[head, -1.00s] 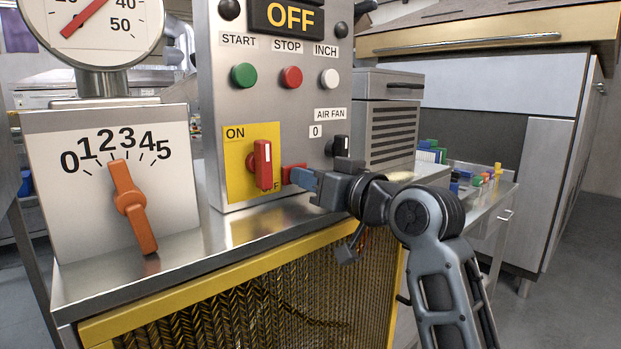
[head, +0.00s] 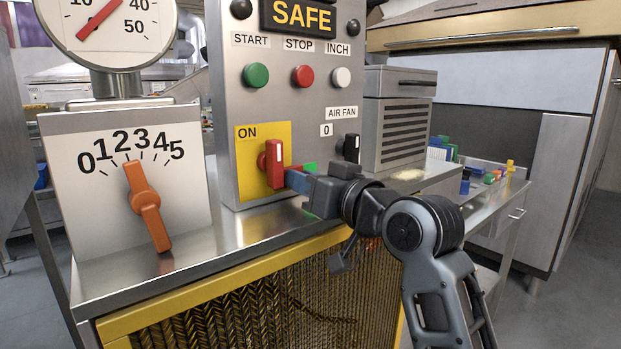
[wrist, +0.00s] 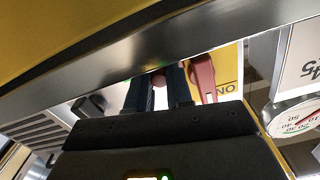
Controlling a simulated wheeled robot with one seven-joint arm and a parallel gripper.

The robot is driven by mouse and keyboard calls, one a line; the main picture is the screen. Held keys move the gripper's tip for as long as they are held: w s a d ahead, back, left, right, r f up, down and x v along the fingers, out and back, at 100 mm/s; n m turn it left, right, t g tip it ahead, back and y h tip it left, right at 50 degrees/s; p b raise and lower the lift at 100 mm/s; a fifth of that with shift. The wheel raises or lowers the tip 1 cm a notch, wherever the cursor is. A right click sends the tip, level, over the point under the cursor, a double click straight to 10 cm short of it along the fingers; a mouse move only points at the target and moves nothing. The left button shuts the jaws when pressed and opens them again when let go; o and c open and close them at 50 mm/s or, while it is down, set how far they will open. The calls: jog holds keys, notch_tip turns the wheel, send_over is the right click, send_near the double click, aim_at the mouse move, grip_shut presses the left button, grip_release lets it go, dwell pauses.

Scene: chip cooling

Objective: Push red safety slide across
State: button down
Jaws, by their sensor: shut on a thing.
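My gripper (head: 292,180) reaches in from the right, low on the grey control panel (head: 300,110), next to the red ON/OFF handle (head: 276,163) on its yellow plate. In the wrist view my gripper (wrist: 160,88) is shut on the small red safety slide (wrist: 158,80), seen between its two dark fingers. In the head view the fingers hide most of the slide. The display (head: 302,15) above reads SAFE.
An orange dial (head: 147,205) with a 0 to 5 scale stands left, below a round gauge (head: 105,28). A black air fan knob (head: 351,148) sits just above my gripper. The steel ledge (head: 240,225) in front is clear.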

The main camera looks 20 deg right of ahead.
jog(key=c, duration=1.1)
grip_release()
jog(key=shift+a, duration=0.25)
jog(key=shift+o, duration=0.4)
jog(key=shift+d, duration=0.1)
